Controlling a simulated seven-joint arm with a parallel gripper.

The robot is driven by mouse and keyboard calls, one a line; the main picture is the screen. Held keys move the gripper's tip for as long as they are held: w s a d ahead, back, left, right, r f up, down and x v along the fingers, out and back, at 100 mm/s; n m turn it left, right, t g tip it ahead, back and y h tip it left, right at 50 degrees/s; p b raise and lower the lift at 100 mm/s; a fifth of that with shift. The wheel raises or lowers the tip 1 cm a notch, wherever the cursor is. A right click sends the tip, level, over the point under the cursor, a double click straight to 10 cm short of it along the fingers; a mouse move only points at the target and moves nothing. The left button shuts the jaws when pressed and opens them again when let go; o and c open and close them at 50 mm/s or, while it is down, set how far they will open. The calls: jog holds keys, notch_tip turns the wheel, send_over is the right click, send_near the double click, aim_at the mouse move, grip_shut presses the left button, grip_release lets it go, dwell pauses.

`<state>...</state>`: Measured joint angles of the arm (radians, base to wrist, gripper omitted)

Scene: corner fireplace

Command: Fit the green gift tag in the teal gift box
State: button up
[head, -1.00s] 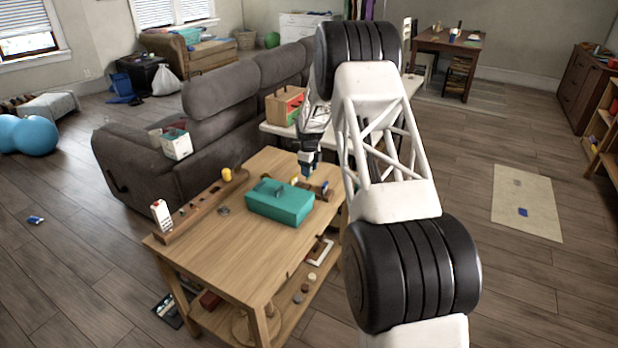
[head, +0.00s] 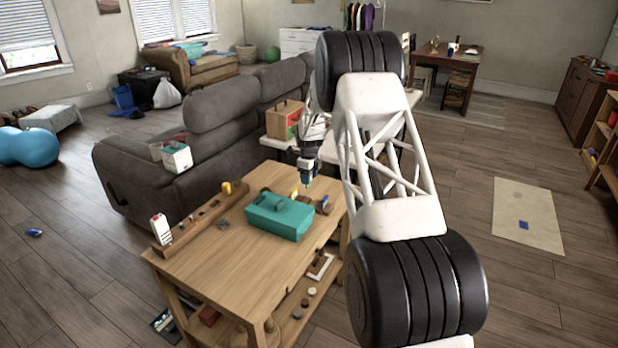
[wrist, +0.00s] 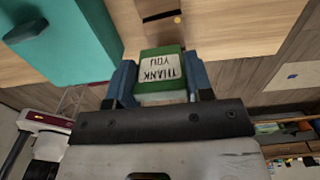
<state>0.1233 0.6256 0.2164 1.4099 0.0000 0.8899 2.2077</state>
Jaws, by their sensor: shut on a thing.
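The green gift tag (wrist: 161,67), a small green block with a white "THANK YOU" face, is between my gripper's blue fingers in the wrist view. My gripper (wrist: 162,82) is shut on it. In the head view my gripper (head: 306,180) hangs over the far right part of the wooden table, behind and right of the teal gift box. The teal gift box (head: 282,218) stands on the table with a dark slot in its top. It also shows at upper left in the wrist view (wrist: 75,45), apart from the tag.
On the table (head: 215,262), a wooden rack (head: 200,217) runs along the left edge, and small dark and yellow items lie behind the box. A grey sofa (head: 205,130) stands behind the table. The table's front is mostly clear.

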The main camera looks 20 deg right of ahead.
jog(key=a+r, duration=0.3)
jog(key=a, duration=0.7)
jog(key=s+a+r, duration=0.1)
jog(key=a+r, duration=0.1)
jog(key=a, duration=0.8)
jog(key=shift+a+r, duration=0.25)
jog(key=shift+r, duration=0.15)
jog(key=shift+s, duration=0.1)
jog(key=shift+f, duration=3.2)
jog(key=shift+f, duration=1.05)
jog(key=o, duration=0.9)
jog(key=shift+r, duration=3.9)
